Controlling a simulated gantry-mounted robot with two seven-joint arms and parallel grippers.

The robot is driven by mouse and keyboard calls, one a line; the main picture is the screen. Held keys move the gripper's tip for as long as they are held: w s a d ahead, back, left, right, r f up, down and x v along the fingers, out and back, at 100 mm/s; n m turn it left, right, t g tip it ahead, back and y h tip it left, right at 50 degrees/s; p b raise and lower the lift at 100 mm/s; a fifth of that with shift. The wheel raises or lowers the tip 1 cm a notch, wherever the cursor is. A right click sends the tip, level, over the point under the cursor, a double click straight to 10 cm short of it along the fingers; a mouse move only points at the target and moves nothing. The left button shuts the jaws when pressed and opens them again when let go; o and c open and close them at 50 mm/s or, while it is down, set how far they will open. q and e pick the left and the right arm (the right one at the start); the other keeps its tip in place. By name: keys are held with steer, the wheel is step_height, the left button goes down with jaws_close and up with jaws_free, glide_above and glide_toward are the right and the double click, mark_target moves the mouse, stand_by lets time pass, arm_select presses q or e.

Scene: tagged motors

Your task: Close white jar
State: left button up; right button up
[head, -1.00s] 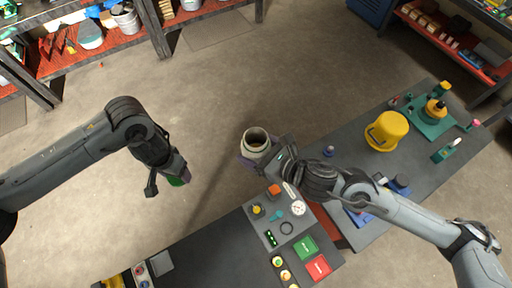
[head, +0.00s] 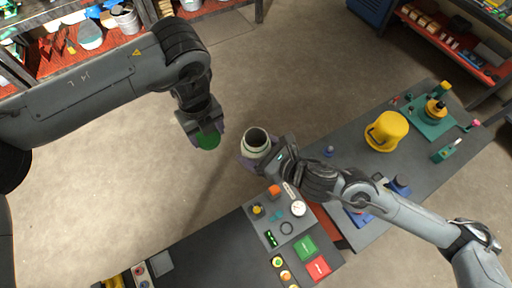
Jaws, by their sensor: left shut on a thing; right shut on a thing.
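The white jar (head: 257,150) is an open, cream-white cylinder with a dark inside, held over the floor beyond the table edge. My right gripper (head: 250,157) is shut around its side. The jar looks roughly upright, with its mouth facing up. My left gripper (head: 205,134) is shut on a green round lid (head: 208,141). The lid is up and to the left of the jar, apart from it by a short gap in the picture. The far sides of both grippers' fingers are partly hidden.
The table near me (head: 200,262) carries a panel with buttons and a gauge (head: 298,208), plus green and red boxes (head: 318,267). A yellow bucket-like object (head: 387,131) stands on the right table. Shelves line the back. Open floor lies around the jar.

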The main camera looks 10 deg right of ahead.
arm_select(q)
steer(key=d+r+m, duration=0.6)
steer(key=r+m, duration=0.1)
steer(key=m, duration=2.7)
glide_toward(256, 131)
steer(key=s, duration=0.2)
steer(key=shift+s+a+r, duration=0.25)
steer(key=shift+s, duration=0.05)
steer(key=shift+f, duration=2.05)
steer(key=shift+f, duration=0.85)
steer(key=shift+f, duration=0.5)
